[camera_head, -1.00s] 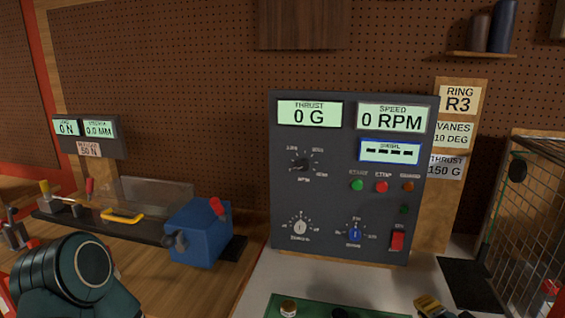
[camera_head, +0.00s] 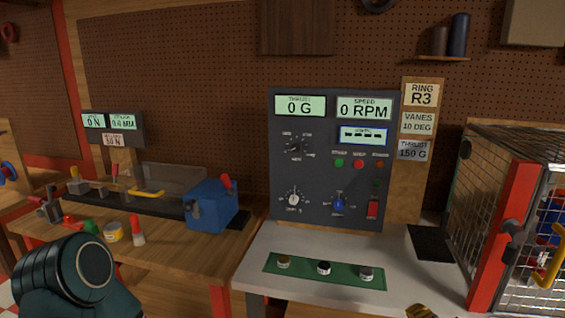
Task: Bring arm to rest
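My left arm (camera_head: 68,280) shows at the lower left as a dark green rounded joint in front of the wooden bench; its gripper is outside the picture. A small yellow-and-dark piece (camera_head: 418,311) shows at the bottom edge, right of centre, cut off by the frame; I cannot tell what it belongs to. My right gripper is not clearly seen. The control panel (camera_head: 330,215) stands upright on the white table and reads 0 G and 0 RPM.
A green mat (camera_head: 345,277) with several small round parts lies on the white table (camera_head: 262,248). A wire cage (camera_head: 478,190) with a red post (camera_head: 503,230) stands at the right. A blue block (camera_head: 210,207) sits on the wooden bench (camera_head: 180,258).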

